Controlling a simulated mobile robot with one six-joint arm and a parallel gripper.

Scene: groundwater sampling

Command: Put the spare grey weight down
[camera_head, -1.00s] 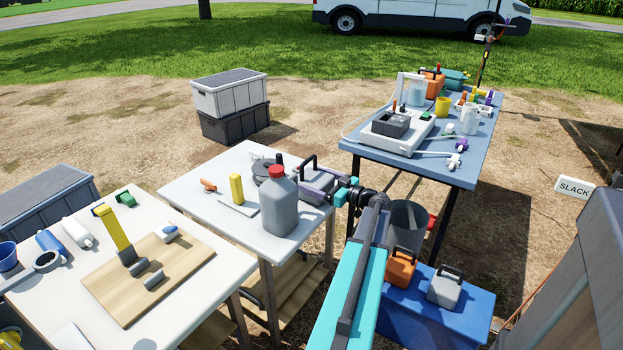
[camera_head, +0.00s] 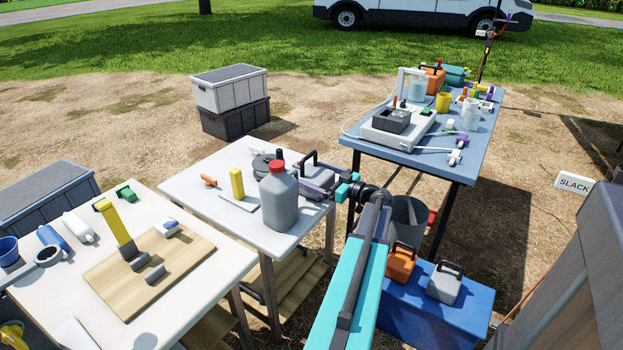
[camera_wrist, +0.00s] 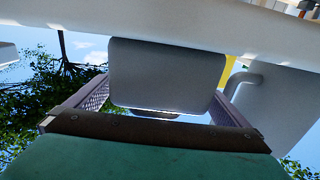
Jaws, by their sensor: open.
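A grey weight (camera_head: 314,176) with a dark arched handle is at the right end of the middle white table (camera_head: 215,192). In the wrist view the grey weight (camera_wrist: 167,72) fills the space between the two purple fingers, against the pale table surface, and that view is upside down. My gripper (camera_head: 324,186) is open around the weight, reaching in from the right. Any contact between fingers and weight cannot be told. Another grey weight (camera_head: 444,284) with a dark handle sits on the blue box (camera_head: 440,318), beside an orange weight (camera_head: 401,262).
A grey jug with a red cap (camera_head: 279,197) stands close to the left of my gripper. A bucket (camera_head: 408,220) and the blue instrument table (camera_head: 440,167) are to the right.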

